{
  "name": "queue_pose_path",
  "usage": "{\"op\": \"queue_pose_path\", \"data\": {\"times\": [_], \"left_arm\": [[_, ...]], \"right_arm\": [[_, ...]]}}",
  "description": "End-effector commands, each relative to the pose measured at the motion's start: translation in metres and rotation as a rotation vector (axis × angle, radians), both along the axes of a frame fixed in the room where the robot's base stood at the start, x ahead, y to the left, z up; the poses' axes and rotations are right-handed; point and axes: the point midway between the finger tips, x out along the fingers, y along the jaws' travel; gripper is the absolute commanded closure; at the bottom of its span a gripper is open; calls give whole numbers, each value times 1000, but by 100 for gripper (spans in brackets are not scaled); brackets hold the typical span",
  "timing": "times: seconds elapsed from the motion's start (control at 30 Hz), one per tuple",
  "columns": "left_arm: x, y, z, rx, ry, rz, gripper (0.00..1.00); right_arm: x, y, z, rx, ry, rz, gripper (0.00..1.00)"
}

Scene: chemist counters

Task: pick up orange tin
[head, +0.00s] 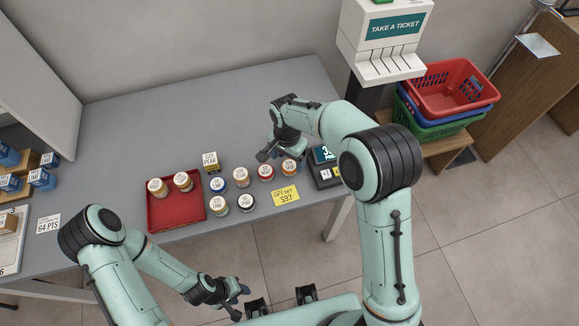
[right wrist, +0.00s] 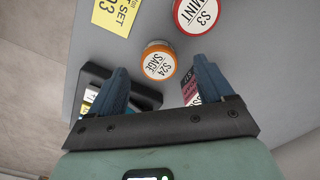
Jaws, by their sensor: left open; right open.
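The orange tin (head: 288,168), with a white lid reading SAGE, stands upright at the right end of a group of tins on the grey counter. In the right wrist view the orange tin (right wrist: 159,62) lies ahead between the two finger lines. My right gripper (head: 274,156) is open, just behind and above the tin; its fingers (right wrist: 161,75) show no contact with it. My left gripper (head: 241,301) is open and empty, low in front of the counter and away from the tins.
A red-lidded MINT tin (head: 265,172) stands close left of the orange tin, and a dark card terminal (head: 325,172) close right. A yellow price card (head: 286,196) lies in front. A red tray (head: 163,211) holds two orange-brown tins.

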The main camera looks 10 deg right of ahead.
Motion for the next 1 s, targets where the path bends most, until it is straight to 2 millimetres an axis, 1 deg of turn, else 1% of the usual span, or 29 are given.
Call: {"op": "queue_pose_path", "data": {"times": [0.1,0.27,0.37,0.57,0.67,0.7,0.73,0.77,1.0], "left_arm": [[1,0,1,0,-1,0,57],[1,0,1,0,-1,0,57],[1,0,1,0,-1,0,57],[1,0,1,0,-1,0,57],[1,0,1,0,-1,0,57],[1,0,1,0,-1,0,57],[1,0,1,0,-1,0,57],[1,0,1,0,-1,0,57],[1,0,1,0,-1,0,57]], "right_arm": [[0,-5,-19,-2,6,-1,19],[0,-5,-40,-1,4,1,19],[0,-5,-45,-1,2,0,19],[1,-5,-45,0,1,1,19],[1,-5,-45,0,1,1,49],[1,-5,-45,0,1,1,62],[1,-5,-45,0,1,1,71],[1,-5,-45,0,1,1,78],[1,-5,-44,-1,1,1,79]]}}
